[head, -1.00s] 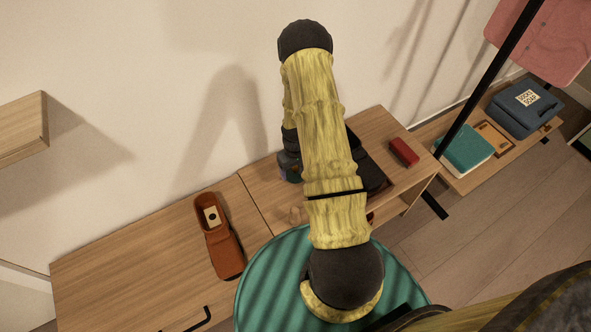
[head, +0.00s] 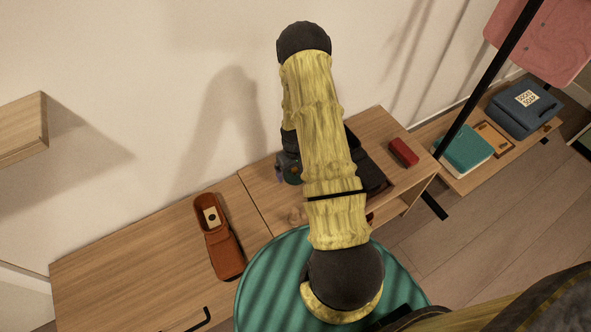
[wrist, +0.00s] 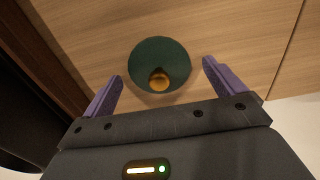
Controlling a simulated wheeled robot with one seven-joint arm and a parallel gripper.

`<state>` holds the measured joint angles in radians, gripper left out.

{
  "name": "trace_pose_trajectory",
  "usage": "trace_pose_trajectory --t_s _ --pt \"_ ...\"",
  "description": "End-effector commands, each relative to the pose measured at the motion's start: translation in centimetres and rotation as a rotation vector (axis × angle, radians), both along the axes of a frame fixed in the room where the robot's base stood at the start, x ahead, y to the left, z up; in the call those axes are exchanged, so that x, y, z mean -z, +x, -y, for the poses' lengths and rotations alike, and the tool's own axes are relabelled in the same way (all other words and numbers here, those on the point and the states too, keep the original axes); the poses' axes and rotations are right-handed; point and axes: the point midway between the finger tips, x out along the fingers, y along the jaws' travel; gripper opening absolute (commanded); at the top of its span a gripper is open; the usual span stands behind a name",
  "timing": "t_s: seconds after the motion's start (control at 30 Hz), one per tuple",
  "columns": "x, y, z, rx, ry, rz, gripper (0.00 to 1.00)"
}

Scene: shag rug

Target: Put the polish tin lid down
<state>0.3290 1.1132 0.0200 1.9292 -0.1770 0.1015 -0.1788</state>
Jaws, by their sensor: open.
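The polish tin lid is a dark green disc (wrist: 155,52) with a golden knob (wrist: 158,82) in the wrist view. It appears to lie flat on the wooden top, knob toward me. My gripper (wrist: 162,69) is open, with one purple finger on each side of the lid and a gap to both.
A red block (head: 403,152) lies on the wooden cabinet (head: 375,122), right of my arm. A dark tray (head: 376,180) is partly hidden behind the arm. A brown shoe-like item (head: 222,247) lies to the left. A green round stool (head: 262,285) stands in front.

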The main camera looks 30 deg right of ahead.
Motion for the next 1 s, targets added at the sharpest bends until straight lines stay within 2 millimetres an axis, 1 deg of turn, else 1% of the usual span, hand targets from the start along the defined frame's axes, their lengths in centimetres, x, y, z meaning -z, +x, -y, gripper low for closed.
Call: trace_pose_trajectory --t_s 0.17,0.5,0.6,0.73,1.0 --pt "-2.9 0.1 0.2 0.004 -0.001 0.004 0.95" --pt "-9.5 0.0 0.3 0.006 -0.001 0.003 0.95" --pt "-10.8 0.0 0.3 0.005 -0.001 0.002 0.95" --pt "-11.5 0.0 0.2 0.004 0.0 0.001 0.95" --pt "-11.6 0.0 0.1 0.003 0.0 0.0 0.95"
